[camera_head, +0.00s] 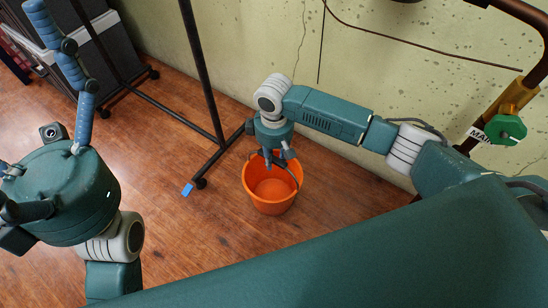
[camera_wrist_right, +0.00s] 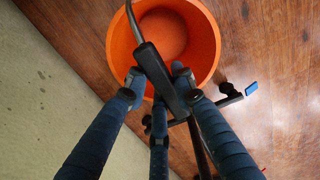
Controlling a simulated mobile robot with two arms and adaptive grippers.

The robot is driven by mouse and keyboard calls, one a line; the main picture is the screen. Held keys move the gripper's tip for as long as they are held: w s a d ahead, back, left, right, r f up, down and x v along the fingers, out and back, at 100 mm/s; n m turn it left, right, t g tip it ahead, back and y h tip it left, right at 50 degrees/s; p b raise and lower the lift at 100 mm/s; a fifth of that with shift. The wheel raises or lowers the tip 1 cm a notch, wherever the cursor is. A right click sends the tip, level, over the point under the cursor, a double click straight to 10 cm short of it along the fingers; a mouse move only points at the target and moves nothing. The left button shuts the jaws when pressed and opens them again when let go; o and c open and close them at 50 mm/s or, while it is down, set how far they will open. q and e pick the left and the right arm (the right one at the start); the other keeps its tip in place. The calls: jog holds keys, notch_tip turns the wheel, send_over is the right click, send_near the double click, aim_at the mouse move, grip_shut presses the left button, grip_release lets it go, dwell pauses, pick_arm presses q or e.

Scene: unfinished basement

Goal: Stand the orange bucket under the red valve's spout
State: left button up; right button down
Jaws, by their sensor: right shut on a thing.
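The orange bucket (camera_head: 270,203) is upright and empty near the foot of the wall; I cannot tell whether it touches the floor. My right gripper (camera_head: 273,160) is above its rim, shut on the bucket's dark handle. The right wrist view shows the fingers (camera_wrist_right: 157,92) around the handle's black grip (camera_wrist_right: 160,78), with the open bucket (camera_wrist_right: 202,45) beyond. My left gripper (camera_head: 62,135) is at the left, fingers spread wide, empty, far from the bucket. The red valve and its spout are not in view.
A black wheeled rack (camera_head: 203,75) stands just left of the bucket, its foot close by. Blue tape (camera_head: 187,189) is at its caster. A green valve handle (camera_head: 506,128) with a MAIN tag is on a pipe at right.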

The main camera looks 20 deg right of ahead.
jog(key=shift+f, duration=0.1)
jog(key=c, duration=1.4)
grip_release()
jog(key=shift+c, duration=0.2)
